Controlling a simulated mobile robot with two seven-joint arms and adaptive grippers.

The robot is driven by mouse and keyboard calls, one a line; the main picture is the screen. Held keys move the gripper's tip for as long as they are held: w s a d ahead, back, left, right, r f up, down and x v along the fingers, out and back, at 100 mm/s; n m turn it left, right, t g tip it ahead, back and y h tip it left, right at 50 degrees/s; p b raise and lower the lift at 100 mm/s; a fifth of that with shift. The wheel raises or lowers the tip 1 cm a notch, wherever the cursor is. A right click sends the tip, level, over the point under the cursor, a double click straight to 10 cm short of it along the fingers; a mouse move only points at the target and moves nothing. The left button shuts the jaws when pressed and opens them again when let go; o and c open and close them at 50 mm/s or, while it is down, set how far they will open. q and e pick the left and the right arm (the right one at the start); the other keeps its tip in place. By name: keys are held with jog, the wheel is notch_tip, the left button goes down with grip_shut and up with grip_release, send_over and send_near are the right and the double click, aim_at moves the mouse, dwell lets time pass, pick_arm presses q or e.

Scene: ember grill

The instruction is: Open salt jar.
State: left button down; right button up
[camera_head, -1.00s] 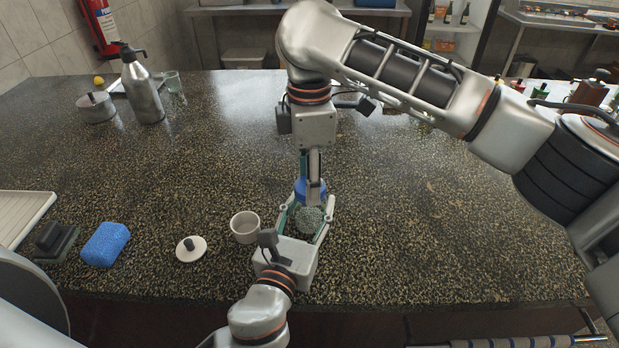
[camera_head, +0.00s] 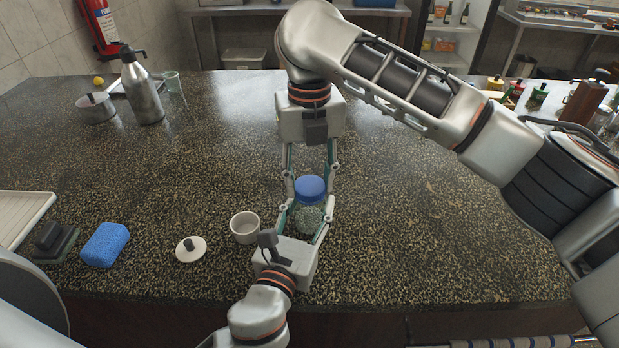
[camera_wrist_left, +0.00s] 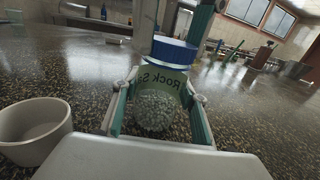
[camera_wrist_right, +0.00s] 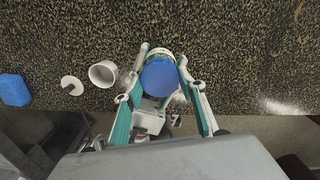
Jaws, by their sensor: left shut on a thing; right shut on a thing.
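The salt jar (camera_head: 308,218) is clear with pale coarse contents and stands upright near the counter's front edge. Its label reads "Rock S…", mirrored, in the left wrist view (camera_wrist_left: 160,100). A blue lid (camera_head: 310,186) sits on the jar's top; it also shows in the right wrist view (camera_wrist_right: 159,78). My left gripper (camera_head: 307,214) is shut on the jar body from the front. My right gripper (camera_head: 310,192) comes from behind and above, with a finger on each side of the lid, shut on it. Whether the lid is loose cannot be told.
A small white cup (camera_head: 244,227) stands close left of the jar, near my left gripper. A white lid with a dark knob (camera_head: 190,248), a blue sponge (camera_head: 105,245) and a metal flask (camera_head: 142,88) are further left. The counter right of the jar is clear.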

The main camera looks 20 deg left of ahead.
aim_at(310, 185)
dwell(0.7)
jog(key=shift+r, duration=1.1)
jog(key=shift+r, duration=2)
pick_arm(q)
jog(key=c, duration=1.1)
grip_release()
